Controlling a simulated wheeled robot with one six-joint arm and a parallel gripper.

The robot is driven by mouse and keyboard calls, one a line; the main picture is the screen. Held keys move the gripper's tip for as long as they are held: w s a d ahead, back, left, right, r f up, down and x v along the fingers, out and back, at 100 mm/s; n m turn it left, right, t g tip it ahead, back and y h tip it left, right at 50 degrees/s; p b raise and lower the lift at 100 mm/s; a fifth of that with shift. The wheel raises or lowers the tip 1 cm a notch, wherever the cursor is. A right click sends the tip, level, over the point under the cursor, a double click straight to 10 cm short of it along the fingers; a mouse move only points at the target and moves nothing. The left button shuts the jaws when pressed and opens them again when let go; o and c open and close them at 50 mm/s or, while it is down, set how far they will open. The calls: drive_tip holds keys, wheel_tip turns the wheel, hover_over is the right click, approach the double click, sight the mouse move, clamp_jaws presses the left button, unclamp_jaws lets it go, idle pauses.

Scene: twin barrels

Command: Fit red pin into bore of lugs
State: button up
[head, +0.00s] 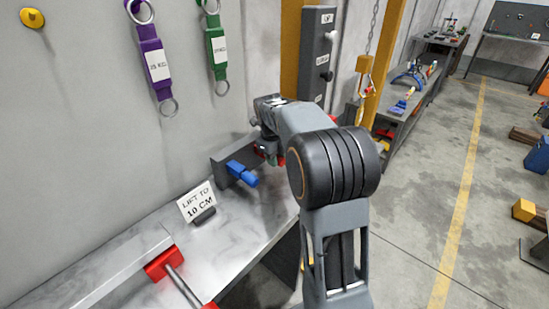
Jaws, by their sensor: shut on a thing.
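My gripper (268,155) is at the back of the metal bench, beside a dark grey bracket, and is mostly hidden by my own arm. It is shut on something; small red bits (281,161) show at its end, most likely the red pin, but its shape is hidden. The dark grey bracket (222,171) stands on the bench just left of my gripper, with a blue cylindrical part (242,173) jutting from its front. I cannot make out the lugs or their bore, nor whether the pin touches them.
A sign reading "LIFT TO 10 CM" (196,202) stands on the bench (232,225). A red-ended bar (182,284) lies at the front left. Purple (155,65) and green (218,48) straps hang on the wall. A switch panel (318,55) stands behind my arm.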

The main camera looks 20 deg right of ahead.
drive_tip(key=shift+s+d+b, duration=0.3)
drive_tip(key=shift+s, duration=0.3)
clamp_jaws()
drive_tip(key=shift+s+d+f+b, duration=0.15)
drive_tip(key=shift+s+d+b, duration=0.55)
drive_tip(key=shift+s, duration=0.85)
drive_tip(key=shift+s+d+f+b, duration=0.15)
drive_tip(key=shift+s+d+b, duration=0.55)
drive_tip(key=shift+s, duration=0.85)
drive_tip(key=shift+s+d+f+b, duration=0.15)
drive_tip(key=shift+s+d+b, duration=0.5)
drive_tip(key=shift+s, duration=0.9)
drive_tip(key=shift+s+d, duration=0.1)
drive_tip(key=shift+s, duration=0.05)
